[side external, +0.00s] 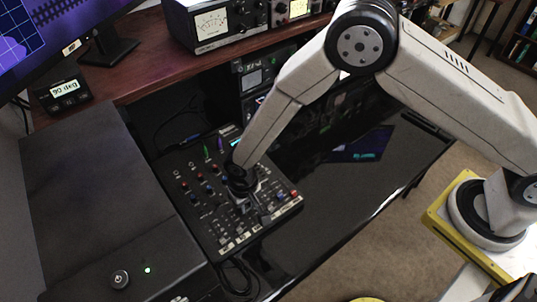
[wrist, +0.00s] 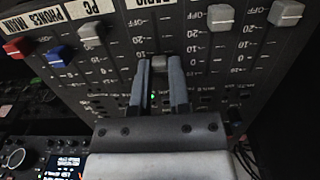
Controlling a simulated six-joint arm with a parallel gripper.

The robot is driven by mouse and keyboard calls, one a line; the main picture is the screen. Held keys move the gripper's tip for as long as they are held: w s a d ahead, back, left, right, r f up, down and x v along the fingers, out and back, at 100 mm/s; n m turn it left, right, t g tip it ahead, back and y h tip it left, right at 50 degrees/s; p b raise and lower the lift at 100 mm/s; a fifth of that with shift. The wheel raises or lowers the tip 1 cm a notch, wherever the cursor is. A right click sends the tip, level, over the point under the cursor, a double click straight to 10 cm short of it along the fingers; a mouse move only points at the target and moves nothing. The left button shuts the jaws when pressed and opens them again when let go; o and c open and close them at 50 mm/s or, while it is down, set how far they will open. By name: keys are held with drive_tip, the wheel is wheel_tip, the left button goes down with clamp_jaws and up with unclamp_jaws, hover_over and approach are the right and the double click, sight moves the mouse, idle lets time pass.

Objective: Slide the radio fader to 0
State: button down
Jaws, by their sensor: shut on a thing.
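The black mixer panel (side external: 212,232) lies on the dark desk, and its slider rows fill the wrist view (wrist: 115,72). My gripper (side external: 246,198) reaches down onto the panel. In the wrist view my gripper (wrist: 160,68) is shut on a grey fader cap (wrist: 159,61), one finger on each side. This cap sits lower along its track than the grey caps to its right. Its label is partly cut off at the top edge, so I cannot read it fully. The fingers hide part of its scale, and the exact mark is unclear.
In the wrist view, a red cap (wrist: 17,47), a blue cap (wrist: 60,56) and the grey PC cap (wrist: 90,32) stand left. Two grey caps (wrist: 220,17) (wrist: 287,12) stand right. A black box (side external: 95,200) flanks the mixer; the desk at right (side external: 330,190) is clear.

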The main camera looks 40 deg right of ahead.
drive_tip(key=shift+w, duration=0.45)
drive_tip(key=c, duration=0.6)
unclamp_jaws()
drive_tip(key=shift+r, duration=0.1)
drive_tip(key=shift+r, duration=3.85)
